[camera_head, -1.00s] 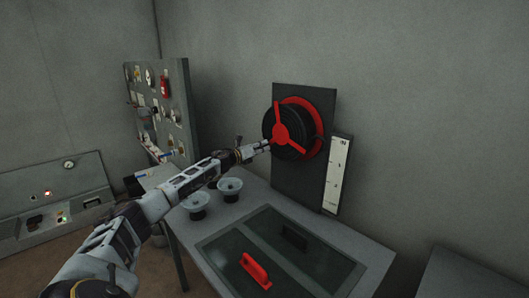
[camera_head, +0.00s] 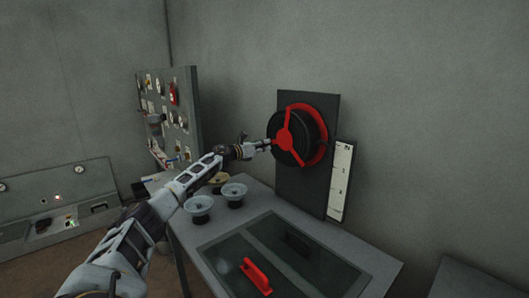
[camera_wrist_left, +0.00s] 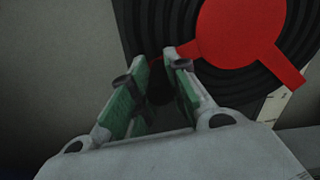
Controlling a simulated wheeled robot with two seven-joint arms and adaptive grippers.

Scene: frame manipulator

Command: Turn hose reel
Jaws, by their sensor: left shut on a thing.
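The hose reel (camera_head: 299,122) is a black ribbed drum with a red three-spoked front and a red rear flange, mounted on a dark upright panel (camera_head: 291,190). My left gripper (camera_head: 268,144) reaches it from the left and is shut on the outer end of the reel's left spoke. In the left wrist view, the red hub (camera_wrist_left: 243,28) fills the upper right. One spoke runs from it to the fingertips (camera_wrist_left: 160,60); the exact contact is partly hidden by the fingers. My right gripper is not in view.
A white gauge strip (camera_head: 340,180) stands right of the panel. A control panel (camera_head: 165,110) stands behind my left arm.

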